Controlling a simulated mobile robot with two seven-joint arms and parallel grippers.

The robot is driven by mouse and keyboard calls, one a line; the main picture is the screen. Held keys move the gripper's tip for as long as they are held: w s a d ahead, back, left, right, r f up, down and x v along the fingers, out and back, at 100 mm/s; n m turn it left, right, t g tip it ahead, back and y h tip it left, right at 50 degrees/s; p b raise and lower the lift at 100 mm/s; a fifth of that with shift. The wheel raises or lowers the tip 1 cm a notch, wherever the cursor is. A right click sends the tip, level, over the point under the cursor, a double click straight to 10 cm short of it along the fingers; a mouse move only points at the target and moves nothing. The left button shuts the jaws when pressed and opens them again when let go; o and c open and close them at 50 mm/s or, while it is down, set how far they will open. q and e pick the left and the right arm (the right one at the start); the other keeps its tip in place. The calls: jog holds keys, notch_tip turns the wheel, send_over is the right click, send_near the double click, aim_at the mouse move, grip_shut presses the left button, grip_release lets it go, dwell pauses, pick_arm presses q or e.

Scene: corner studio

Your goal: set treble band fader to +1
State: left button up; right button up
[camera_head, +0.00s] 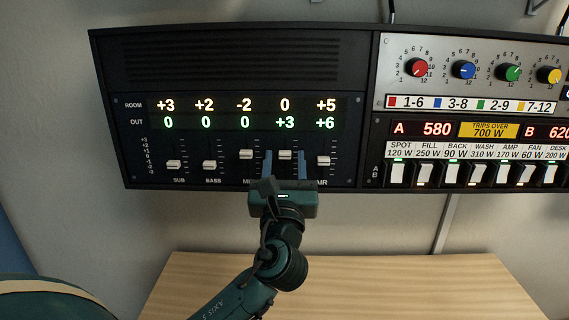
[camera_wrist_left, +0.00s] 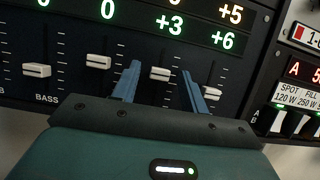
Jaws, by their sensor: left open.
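The equalizer panel (camera_head: 220,110) has a row of white-capped faders under a two-row display. The fourth fader's white cap (camera_head: 285,155), under the readouts ROOM 0 and OUT +3, is the treble one by its place; its label is hidden by my gripper. My left gripper (camera_head: 284,164) is open, with one blue finger on each side of this cap. In the left wrist view the cap (camera_wrist_left: 161,73) sits between the two fingers (camera_wrist_left: 160,90), with a gap on both sides.
The MID fader cap (camera_head: 246,154) is just left of my gripper and the AIR fader cap (camera_head: 323,160) just right. A panel with knobs and switches (camera_head: 480,130) adjoins on the right. A wooden table (camera_head: 400,285) lies below, bare where visible.

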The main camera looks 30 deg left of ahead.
pick_arm(q)
jog(key=b+v, duration=0.3)
jog(key=v, duration=1)
jog(key=shift+d, duration=0.15)
